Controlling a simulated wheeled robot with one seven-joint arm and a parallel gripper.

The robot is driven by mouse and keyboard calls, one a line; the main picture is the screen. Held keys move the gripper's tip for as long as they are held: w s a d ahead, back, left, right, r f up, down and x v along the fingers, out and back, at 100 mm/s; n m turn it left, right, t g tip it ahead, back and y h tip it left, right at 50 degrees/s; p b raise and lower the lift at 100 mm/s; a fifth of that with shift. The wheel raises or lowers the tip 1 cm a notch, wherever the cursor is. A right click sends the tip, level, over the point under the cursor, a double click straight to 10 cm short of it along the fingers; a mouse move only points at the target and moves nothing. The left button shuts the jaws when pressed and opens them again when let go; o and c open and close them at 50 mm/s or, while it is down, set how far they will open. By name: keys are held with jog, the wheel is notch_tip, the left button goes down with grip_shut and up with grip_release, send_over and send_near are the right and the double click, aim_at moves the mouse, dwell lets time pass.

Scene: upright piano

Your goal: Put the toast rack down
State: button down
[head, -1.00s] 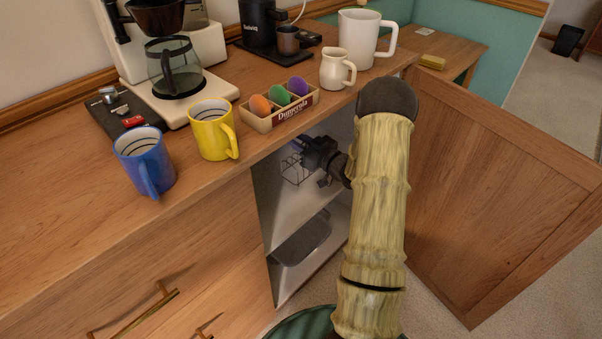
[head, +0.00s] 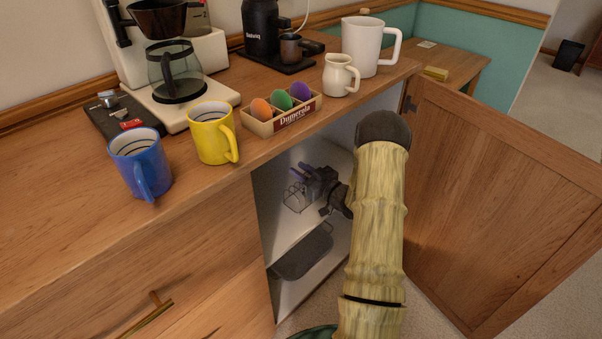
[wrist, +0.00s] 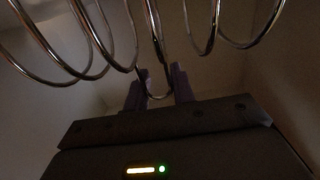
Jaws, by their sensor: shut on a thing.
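The toast rack (head: 296,199) is a small silver wire rack inside the open cabinet under the counter. My gripper (head: 303,172) reaches into the cabinet and is shut on the rack. In the wrist view the rack's curved wire loops (wrist: 120,45) fill the top of the picture, and my gripper's purple fingers (wrist: 160,88) close on one wire in the middle. The rack is at or just above the cabinet's upper shelf (head: 282,232). I cannot tell whether it touches the shelf.
A grey tray (head: 302,252) lies on the lower level. The open cabinet door (head: 500,200) stands to the right of my arm. On the counter above are a blue mug (head: 140,165), a yellow mug (head: 212,135), an egg box (head: 283,115) and a cream jug (head: 340,75).

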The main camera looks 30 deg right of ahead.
jog(key=shift+f, duration=0.15)
jog(key=c, duration=1.2)
grip_release()
jog(key=shift+o, duration=0.2)
jog(key=shift+r, duration=0.2)
jog(key=p+v, duration=0.3)
jog(key=v, duration=0.9)
